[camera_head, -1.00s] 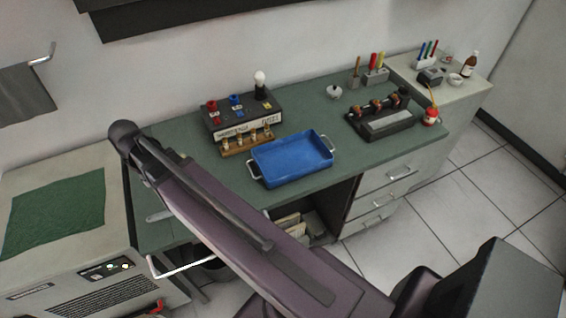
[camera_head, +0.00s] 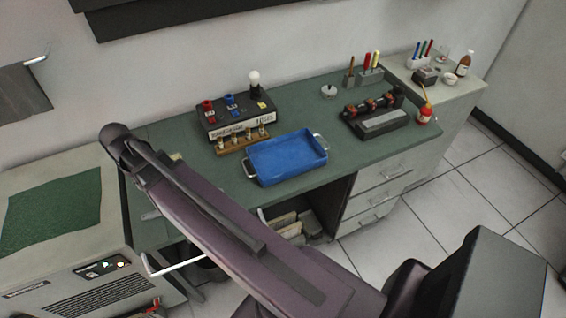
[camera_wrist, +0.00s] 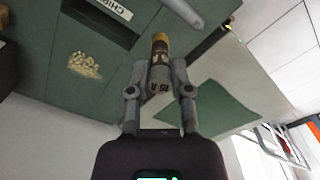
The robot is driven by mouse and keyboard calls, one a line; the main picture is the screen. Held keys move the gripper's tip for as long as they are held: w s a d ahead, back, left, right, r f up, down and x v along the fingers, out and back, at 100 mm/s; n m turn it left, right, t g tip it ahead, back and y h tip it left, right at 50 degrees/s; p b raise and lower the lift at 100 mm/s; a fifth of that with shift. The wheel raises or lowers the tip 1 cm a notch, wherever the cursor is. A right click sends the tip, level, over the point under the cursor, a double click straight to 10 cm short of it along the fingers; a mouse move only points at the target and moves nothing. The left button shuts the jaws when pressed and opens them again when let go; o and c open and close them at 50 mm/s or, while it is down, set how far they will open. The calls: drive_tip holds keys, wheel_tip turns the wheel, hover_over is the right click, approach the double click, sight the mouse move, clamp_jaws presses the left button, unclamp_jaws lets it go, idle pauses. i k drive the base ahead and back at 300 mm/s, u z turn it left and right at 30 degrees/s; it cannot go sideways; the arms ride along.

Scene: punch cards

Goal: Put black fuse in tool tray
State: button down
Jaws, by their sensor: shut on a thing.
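My gripper (camera_wrist: 158,72) is shut on a short cylindrical fuse with a brass-coloured cap and a dark band, the black fuse (camera_wrist: 160,46), in the wrist view. The fuse points away from the wrist, and the fingers cover part of its sides. In the head view my arm hides most of the gripper; a small yellowish bit shows beside the arm, but I cannot tell whether it is the fuse. The blue tool tray (camera_head: 262,177) with two metal handles lies on the green bench, right of my arm. It looks empty.
A wooden rack (camera_head: 227,150) with several brass-capped pieces stands just behind the tray. Behind it is a dark box (camera_head: 215,128) with coloured terminals and a bulb. A black fixture (camera_head: 385,122) stands to the right. Bare green bench (camera_head: 300,118) lies between them.

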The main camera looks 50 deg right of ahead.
sight(285, 160)
drive_tip(key=u, duration=0.05)
drive_tip(key=k, duration=1.6)
drive_tip(key=z, duration=0.9)
drive_tip(key=i, duration=1)
drive_tip(key=z, duration=0.05)
